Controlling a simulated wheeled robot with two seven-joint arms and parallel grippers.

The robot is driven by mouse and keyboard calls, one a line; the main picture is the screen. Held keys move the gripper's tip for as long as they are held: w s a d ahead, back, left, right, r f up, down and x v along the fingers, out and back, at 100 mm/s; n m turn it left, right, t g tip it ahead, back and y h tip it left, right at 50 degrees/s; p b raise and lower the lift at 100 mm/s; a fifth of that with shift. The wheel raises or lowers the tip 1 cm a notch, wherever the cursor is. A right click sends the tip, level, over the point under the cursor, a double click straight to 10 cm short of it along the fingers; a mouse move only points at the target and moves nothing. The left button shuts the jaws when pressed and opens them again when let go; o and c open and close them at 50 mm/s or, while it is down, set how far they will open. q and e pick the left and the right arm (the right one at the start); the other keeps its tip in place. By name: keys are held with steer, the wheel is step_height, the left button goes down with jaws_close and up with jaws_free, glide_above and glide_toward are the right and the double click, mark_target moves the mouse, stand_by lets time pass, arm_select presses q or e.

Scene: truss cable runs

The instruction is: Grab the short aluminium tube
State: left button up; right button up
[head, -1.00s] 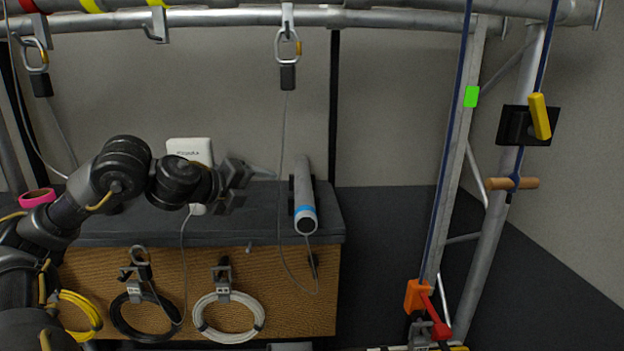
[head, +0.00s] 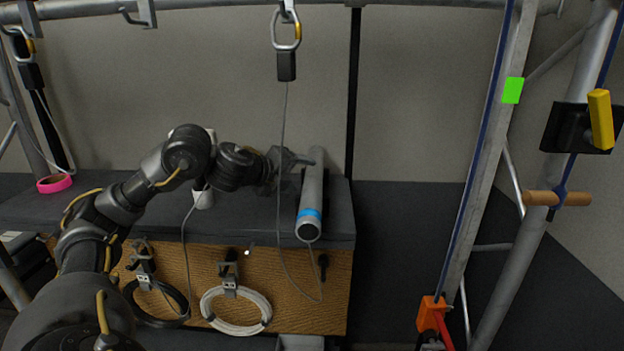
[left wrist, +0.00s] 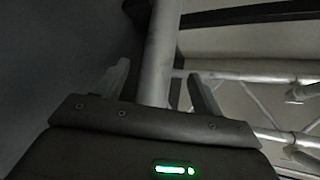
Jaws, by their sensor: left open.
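The short aluminium tube (head: 311,195), grey with a blue band near its front end, lies on the dark bench top in the head view, its near end at the front edge. My left gripper (head: 294,168) is open, just left of the tube's upper half. In the left wrist view the tube (left wrist: 160,50) runs between the two spread fingers (left wrist: 160,85), with a gap on each side. Whether any finger touches it cannot be told. My right gripper is not in view.
A thin grey cable hangs from a carabiner (head: 287,32) and passes close to my left gripper. A pink tape roll (head: 54,183) lies on the bench (head: 120,228). Coiled cables (head: 237,310) hang on its front. A truss upright (head: 490,160) stands right; the floor between is clear.

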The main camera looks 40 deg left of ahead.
mark_target(308, 172)
arm_select(q)
steer(key=shift+s, duration=0.15)
steer(key=shift+w, duration=0.2)
steer(key=p+x, duration=0.1)
steer(key=x, duration=0.3)
steer(key=shift+a+p, duration=0.1)
steer(key=shift+p, duration=0.2)
steer(key=shift+w+a+f, duration=0.1)
steer(key=shift+w+f, duration=0.25)
steer(key=shift+w, duration=0.05)
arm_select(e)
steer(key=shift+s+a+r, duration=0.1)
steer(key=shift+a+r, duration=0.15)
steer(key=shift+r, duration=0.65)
arm_select(q)
steer(key=shift+s, duration=0.1)
steer(key=shift+r, duration=0.1)
steer(key=c, duration=1.3)
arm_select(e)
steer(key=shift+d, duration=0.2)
arm_select(q)
steer(key=shift+r, duration=0.15)
